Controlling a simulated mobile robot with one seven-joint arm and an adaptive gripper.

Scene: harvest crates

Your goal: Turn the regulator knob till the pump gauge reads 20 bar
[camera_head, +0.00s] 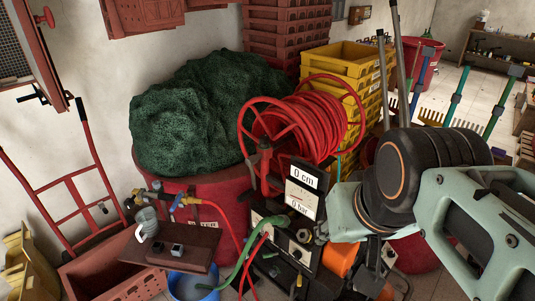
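The pump (312,187) stands right of the red tub, below the red hose reel. Its upper display reads "0 cm" and the gauge label (301,206) below it reads "0 bar". A small round knob-like part (303,235) shows on the lower panel (291,250), but I cannot tell for sure that it is the regulator knob. A green hose and a red hose run to this panel and cover part of it. My pale green arm with black joints fills the right side, close to the pump. I cannot make out my gripper's fingers.
The red hose reel (311,122) sits above the pump, with yellow crates (350,58) behind. A red tub (218,180) holds green netting. A small brown table (172,247) and a blue bucket (190,287) stand left of the pump. Long-handled tools lean behind my arm.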

